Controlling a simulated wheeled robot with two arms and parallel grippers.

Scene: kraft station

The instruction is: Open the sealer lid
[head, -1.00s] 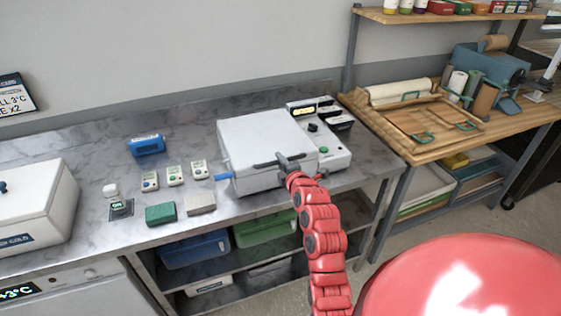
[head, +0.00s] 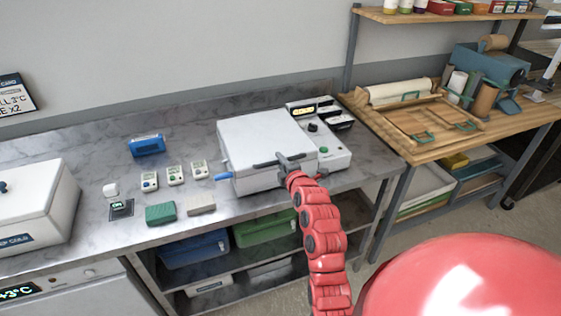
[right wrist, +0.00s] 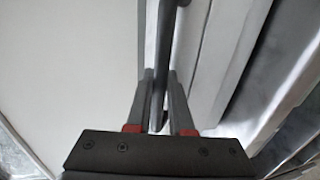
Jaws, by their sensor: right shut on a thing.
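The white sealer (head: 325,150) stands on the metal bench, its control panel with a green button at the right. Its lid (head: 262,138) is a white box shape that lies down on the body. A dark bar handle (head: 268,163) runs along the lid's front edge. My right gripper (head: 290,163) is at that handle, shut on it. In the right wrist view the two fingers (right wrist: 161,98) sit on either side of the dark bar (right wrist: 174,50), with the pale lid (right wrist: 80,60) to the left. My left gripper is not in view.
Small white devices (head: 174,175), a green block (head: 160,214) and a blue device (head: 147,146) sit left of the sealer. A white box (head: 40,210) stands at the far left. A wooden table (head: 405,150) with trays adjoins the bench on the right.

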